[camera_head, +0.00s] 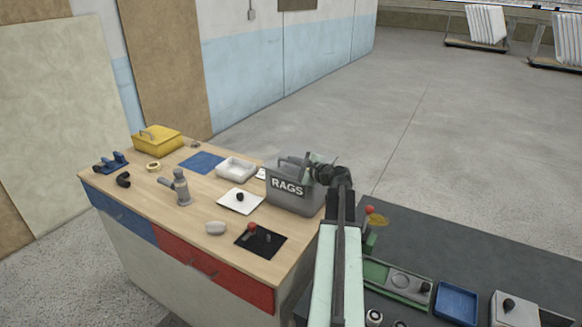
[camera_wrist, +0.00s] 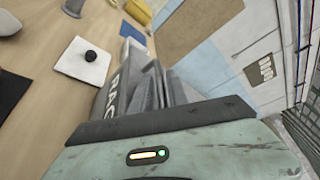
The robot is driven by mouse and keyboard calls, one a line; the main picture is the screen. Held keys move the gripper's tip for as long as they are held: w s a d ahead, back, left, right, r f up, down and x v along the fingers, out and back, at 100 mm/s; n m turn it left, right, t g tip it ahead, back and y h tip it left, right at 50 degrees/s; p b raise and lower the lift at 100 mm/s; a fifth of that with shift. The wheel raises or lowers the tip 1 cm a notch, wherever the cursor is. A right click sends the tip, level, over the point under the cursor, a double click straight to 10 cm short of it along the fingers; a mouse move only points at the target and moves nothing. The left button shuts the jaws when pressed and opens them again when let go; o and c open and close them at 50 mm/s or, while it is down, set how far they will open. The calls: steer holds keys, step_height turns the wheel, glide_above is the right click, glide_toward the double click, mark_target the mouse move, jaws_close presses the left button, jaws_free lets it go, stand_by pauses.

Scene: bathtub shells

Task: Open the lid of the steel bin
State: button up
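The grey steel bin (camera_head: 289,194), marked RAGS, stands at the right end of the wooden workbench. My gripper (camera_head: 312,168) is at the right side of the bin's top, close to the lid (camera_head: 287,165). I cannot tell whether it touches the lid, and the arm hides part of the bin's right side. In the wrist view the bin's lettered face (camera_wrist: 122,84) is just beyond my gripper. Grey shapes there overlap, so the fingertips and the lid's edge are hard to separate. The inside of the bin is not visible.
The workbench (camera_head: 205,218) also holds a white tray (camera_head: 236,169), a white plate with a black knob (camera_head: 240,201), a black mat with a red knob (camera_head: 260,241), a grey fitting (camera_head: 181,187) and a yellow box (camera_head: 158,139). Open concrete floor (camera_head: 400,120) lies beyond.

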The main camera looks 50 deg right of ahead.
steer(key=shift+w, duration=0.15)
steer(key=shift+c, duration=0.3)
jaws_close()
stand_by(1.0)
